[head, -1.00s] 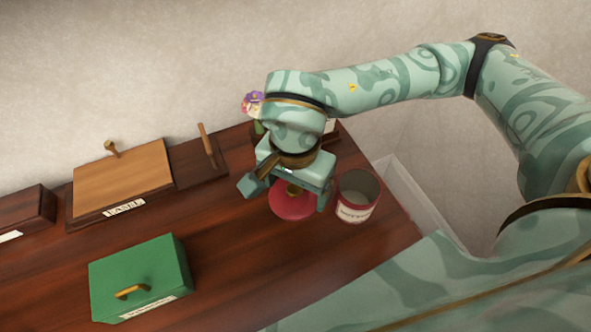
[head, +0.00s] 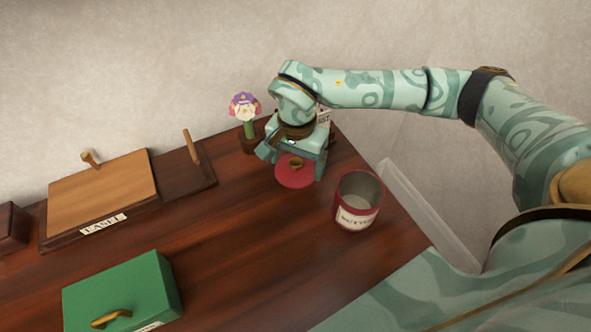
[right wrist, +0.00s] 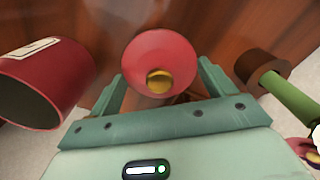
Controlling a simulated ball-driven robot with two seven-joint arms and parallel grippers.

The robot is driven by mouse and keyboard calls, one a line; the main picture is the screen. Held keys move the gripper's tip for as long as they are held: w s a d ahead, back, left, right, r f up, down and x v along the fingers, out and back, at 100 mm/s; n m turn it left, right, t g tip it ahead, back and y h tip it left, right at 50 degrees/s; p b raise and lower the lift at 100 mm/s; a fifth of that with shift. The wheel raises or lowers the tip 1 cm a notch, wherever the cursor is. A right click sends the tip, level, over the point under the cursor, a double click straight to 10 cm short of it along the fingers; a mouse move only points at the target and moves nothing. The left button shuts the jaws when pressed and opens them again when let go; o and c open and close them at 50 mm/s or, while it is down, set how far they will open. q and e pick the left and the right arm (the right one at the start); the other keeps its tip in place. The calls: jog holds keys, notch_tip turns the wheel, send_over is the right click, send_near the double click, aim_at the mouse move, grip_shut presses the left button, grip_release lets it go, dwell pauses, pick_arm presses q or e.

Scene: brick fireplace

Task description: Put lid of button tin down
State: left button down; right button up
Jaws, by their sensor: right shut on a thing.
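My right gripper (head: 296,164) is shut on the red round lid (head: 294,181), which has a brass knob in its middle. The right wrist view shows the lid (right wrist: 147,50) between the two fingers. The lid is at the far right part of the dark wooden top; I cannot tell whether it touches the wood. The button tin (head: 345,215), red and labelled, stands upright and open to the right and nearer. It also shows at the left of the right wrist view (right wrist: 60,70). My left gripper is not in view.
A flower figure (head: 246,112) in a brown pot stands left of the gripper. A wooden easel box (head: 105,190) and a green box (head: 125,285) with a brass handle lie to the left. The wood between the green box and tin is clear.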

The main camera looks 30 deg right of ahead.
aim_at(296, 171)
notch_tip(296, 171, down, 3)
jog(key=shift+f+b, duration=0.2)
jog(key=shift+b, duration=0.35)
jog(key=shift+r, duration=0.2)
jog(key=shift+s+f, duration=0.1)
jog(key=shift+f, duration=0.05)
jog(key=o, duration=0.9)
jog(key=shift+c, duration=0.2)
notch_tip(296, 171, up, 12)
jog(key=p, duration=0.4)
jog(key=shift+r, duration=0.2)
jog(key=shift+p, duration=0.3)
